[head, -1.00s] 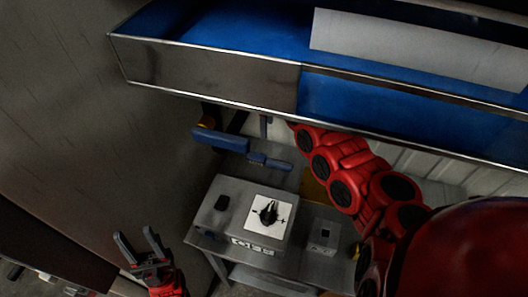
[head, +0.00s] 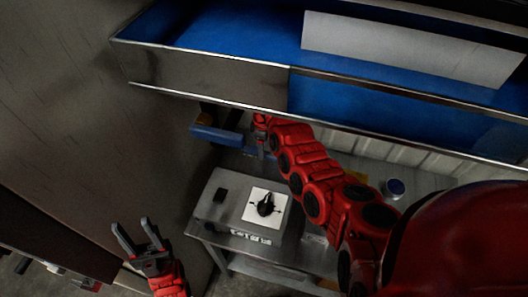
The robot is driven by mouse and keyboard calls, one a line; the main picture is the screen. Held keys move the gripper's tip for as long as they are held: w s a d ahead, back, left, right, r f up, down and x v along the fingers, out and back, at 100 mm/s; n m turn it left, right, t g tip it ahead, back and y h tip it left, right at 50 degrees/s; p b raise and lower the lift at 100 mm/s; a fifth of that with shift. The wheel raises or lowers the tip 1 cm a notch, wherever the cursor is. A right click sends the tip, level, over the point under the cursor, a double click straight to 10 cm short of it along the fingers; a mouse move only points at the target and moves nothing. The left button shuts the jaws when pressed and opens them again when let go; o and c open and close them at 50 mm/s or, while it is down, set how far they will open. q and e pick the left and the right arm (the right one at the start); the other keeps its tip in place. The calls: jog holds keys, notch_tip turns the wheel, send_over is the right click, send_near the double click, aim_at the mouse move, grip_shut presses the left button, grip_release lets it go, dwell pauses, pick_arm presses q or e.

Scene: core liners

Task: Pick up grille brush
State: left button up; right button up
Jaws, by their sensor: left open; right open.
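I cannot tell for sure which of the two is the grille brush. My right gripper (head: 261,148) reaches down over the smaller piece, its jaws open; contact is not clear. My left gripper (head: 134,228) is open and empty at the lower left, well away from the blue pieces.
A metal shelf with a blue interior (head: 210,76) overhangs the back.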

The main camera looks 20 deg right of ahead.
aim_at(266, 155)
jog(key=shift+f, duration=1.3)
jog(key=shift+c, duration=0.2)
jog(key=shift+d, duration=0.1)
grip_shut()
